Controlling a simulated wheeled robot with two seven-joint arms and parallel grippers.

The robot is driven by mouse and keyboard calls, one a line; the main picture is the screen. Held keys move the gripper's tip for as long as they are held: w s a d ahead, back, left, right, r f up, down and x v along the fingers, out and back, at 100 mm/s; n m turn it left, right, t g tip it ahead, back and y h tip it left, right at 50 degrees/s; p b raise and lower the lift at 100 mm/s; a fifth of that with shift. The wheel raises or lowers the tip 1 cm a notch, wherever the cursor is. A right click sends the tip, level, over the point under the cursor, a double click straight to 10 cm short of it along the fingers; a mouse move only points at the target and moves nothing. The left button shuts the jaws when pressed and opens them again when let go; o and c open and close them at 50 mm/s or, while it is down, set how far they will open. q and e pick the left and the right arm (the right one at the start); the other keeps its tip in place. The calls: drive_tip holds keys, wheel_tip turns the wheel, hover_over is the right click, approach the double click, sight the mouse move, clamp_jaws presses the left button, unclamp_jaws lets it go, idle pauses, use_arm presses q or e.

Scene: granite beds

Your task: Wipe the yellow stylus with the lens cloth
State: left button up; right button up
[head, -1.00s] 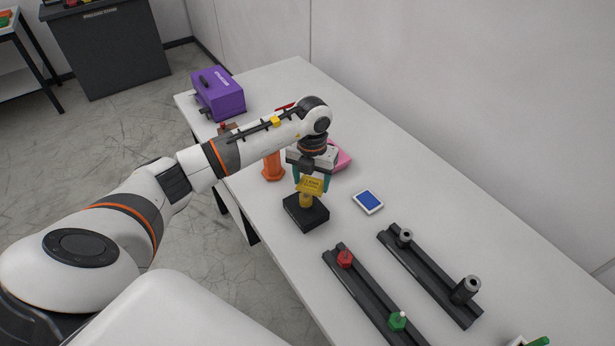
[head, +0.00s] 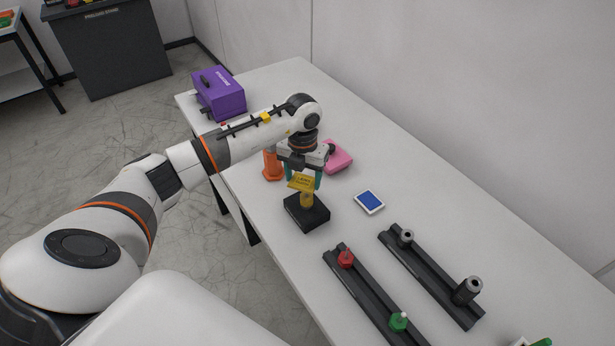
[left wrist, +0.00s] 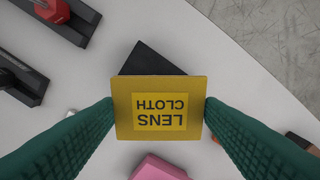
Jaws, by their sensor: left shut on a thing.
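The lens cloth is a flat yellow square with its name printed on it; it shows in the head view (head: 301,182) and in the left wrist view (left wrist: 160,92). My left gripper (head: 303,176) is shut on the lens cloth, with a green finger at each side edge (left wrist: 160,118). The yellow stylus (head: 307,200) stands upright in a black block (head: 308,214) on the table. The cloth is at the stylus's upper end and hides its top; I cannot tell whether they touch. In the left wrist view the cloth hides the stylus and part of the black block (left wrist: 150,62). My right gripper is not in view.
An orange post (head: 272,166) and a pink object (head: 338,158) stand close behind the cloth. A blue-and-white pad (head: 369,201) lies right of the block. Two dark rails (head: 372,300) with several knobs are nearer. A purple box (head: 220,95) is at the far end.

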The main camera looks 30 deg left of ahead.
use_arm(q)
drive_tip(key=shift+s+a, duration=0.1)
drive_tip(key=shift+a, duration=0.25)
drive_tip(key=shift+d, duration=0.2)
drive_tip(key=shift+w+d, duration=0.2)
drive_tip(key=shift+d, duration=0.5)
drive_tip(key=shift+w+d, duration=0.15)
drive_tip(key=shift+d, duration=0.55)
drive_tip(key=shift+a, duration=0.25)
drive_tip(key=shift+s+a+b, duration=0.2)
drive_tip(key=shift+a, duration=0.5)
drive_tip(key=shift+s+a+b, duration=0.15)
drive_tip(key=shift+a, duration=0.5)
drive_tip(key=shift+d, duration=0.15)
drive_tip(key=shift+w+d+f, duration=0.1)
drive_tip(key=shift+w+d, duration=0.05)
drive_tip(key=shift+d, duration=0.6)
drive_tip(key=shift+w+d, duration=0.15)
drive_tip(key=shift+d, duration=0.55)
